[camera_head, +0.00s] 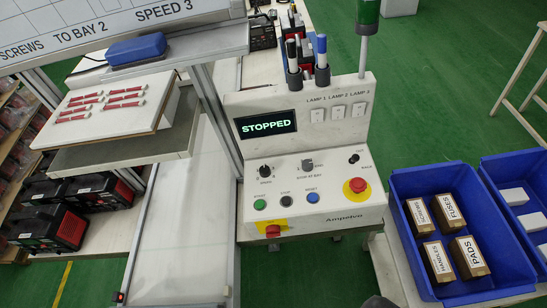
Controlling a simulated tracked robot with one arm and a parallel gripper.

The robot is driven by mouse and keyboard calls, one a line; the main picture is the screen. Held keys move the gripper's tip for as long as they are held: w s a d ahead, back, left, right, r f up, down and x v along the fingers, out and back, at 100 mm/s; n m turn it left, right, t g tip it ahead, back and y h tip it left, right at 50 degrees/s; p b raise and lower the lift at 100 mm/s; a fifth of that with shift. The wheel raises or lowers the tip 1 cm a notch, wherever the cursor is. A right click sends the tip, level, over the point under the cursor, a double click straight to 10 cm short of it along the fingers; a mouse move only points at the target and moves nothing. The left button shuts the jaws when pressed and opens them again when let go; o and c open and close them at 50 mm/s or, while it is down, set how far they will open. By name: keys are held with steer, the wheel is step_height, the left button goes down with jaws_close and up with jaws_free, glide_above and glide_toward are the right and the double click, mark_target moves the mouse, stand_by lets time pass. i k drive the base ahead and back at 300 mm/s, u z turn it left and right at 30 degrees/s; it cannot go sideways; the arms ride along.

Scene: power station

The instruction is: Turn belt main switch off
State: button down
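A white control console (308,215) stands in the middle of the view, and its display (265,124) reads STOPPED. A red switch knob (273,231) on a yellow plate sits low on the console's front face, left of centre. It looks like the main switch, but its label and exact handle position are too small to tell. A red mushroom button (357,185) on a yellow base sits at the right of the sloped panel. No gripper fingers can be made out, and nothing visible touches the console.
The panel also has green, black and blue buttons (312,197) and black knobs (265,171). A blue bin (408,185) with labelled boxes stands close on the right. A shelf with a white board (120,100) and a metal post (217,115) stand left. Green floor lies behind.

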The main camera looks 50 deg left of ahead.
mark_target(272, 231)
steer(key=k, duration=2.35)
steer(key=u, duration=0.5)
steer(key=i, duration=1)
